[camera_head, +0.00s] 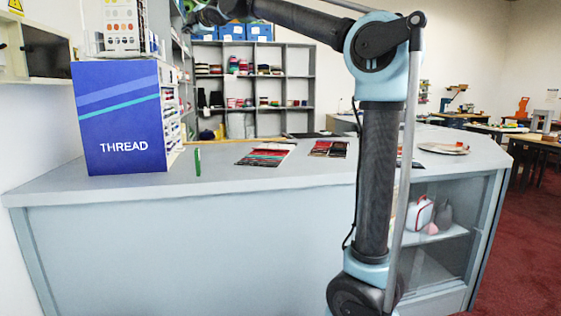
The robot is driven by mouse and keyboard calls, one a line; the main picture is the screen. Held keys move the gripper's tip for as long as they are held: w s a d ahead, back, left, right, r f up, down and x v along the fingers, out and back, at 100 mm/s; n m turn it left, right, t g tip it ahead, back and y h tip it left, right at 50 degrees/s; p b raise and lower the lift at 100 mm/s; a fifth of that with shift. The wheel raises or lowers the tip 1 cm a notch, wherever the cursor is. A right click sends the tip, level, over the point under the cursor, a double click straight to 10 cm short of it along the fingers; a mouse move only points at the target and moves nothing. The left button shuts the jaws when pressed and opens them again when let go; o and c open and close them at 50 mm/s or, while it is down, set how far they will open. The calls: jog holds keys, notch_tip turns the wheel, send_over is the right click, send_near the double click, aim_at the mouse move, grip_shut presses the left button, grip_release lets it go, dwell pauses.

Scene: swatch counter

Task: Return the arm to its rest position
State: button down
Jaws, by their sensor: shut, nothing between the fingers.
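My arm rises in front of the counter at right of centre, bends at a blue-and-black joint near the top edge, and reaches left. My gripper (193,21) is a dark shape at the top edge, left of centre, partly cut off by the frame. It is shut and empty, up in front of the back shelves and above the counter. It appears apart from the thread cabinet (120,118), a blue box marked THREAD at the counter's left end.
The grey counter (230,181) holds a small green upright item (197,162), fabric swatches (266,156), more swatches (328,148) and a round tray (443,149). A white display rack (122,28) stands on the cabinet. Shelves (281,88) line the back. Red floor is open at right.

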jog(key=w+d+f+m+h, duration=0.1)
jog(key=d+f+m+h, duration=0.25)
jog(key=d+f, duration=0.45)
jog(key=w+d+f+m+h, duration=0.2)
jog(key=d+f+m, duration=0.25)
jog(key=d, duration=0.65)
jog(key=s+d+f+m+g+h, duration=0.1)
jog(key=s+d+f+m+h, duration=0.2)
jog(key=d+f, duration=0.6)
jog(key=s+d+f+m+g+h, duration=0.1)
jog(key=s+d+f+m+h, duration=0.2)
jog(key=d+f, duration=0.7)
jog(key=s+d+f+m+g, duration=0.25)
jog(key=s+d+f, duration=0.35)
jog(key=s+f, duration=0.3)
jog(key=s+d+f+m+g, duration=0.2)
jog(key=s+d+f+m, duration=0.3)
jog(key=f, duration=0.5)
jog(key=s+d+f+m+g, duration=0.2)
jog(key=s+f, duration=0.8)
jog(key=s+d+f+m+g, duration=0.1)
jog(key=s+d+f+g, duration=0.1)
jog(key=s+f, duration=0.8)
jog(key=shift+f+m, duration=0.2)
jog(key=shift+m, duration=0.15)
jog(key=shift+w+f+g, duration=0.2)
jog(key=shift+w+g, duration=0.05)
jog(key=shift+w, duration=0.15)
